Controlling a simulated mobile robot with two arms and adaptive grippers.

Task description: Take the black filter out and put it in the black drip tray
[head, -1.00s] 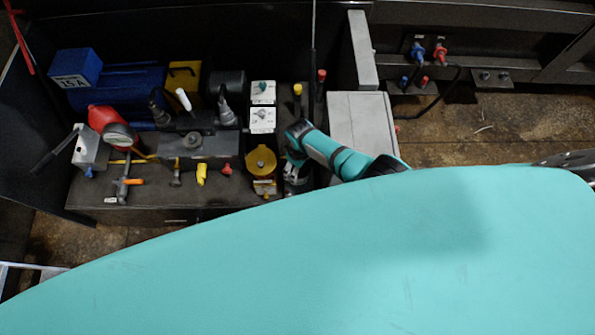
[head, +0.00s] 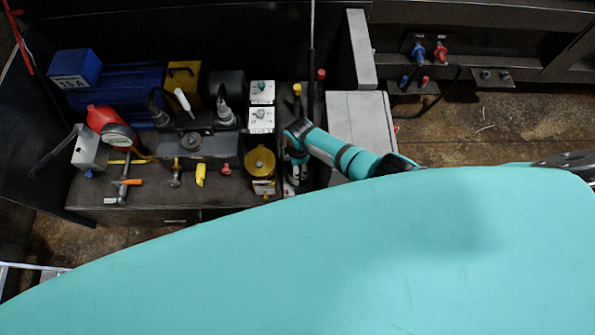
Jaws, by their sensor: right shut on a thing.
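My right gripper (head: 295,179) hangs from the teal arm between the yellow-topped canister and the grey box. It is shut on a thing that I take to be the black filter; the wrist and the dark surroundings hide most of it. A small white and red patch shows just below the fingers. I cannot make out the black drip tray; my large teal body part covers the lower picture. My left gripper is not in view.
The yellow-topped canister (head: 260,161) stands close on the gripper's left, the grey box (head: 362,125) on its right. Behind it rise a yellow-tipped lever (head: 297,91) and a red-tipped one (head: 320,75). Left are a valve block (head: 205,144) and a blue motor (head: 120,95).

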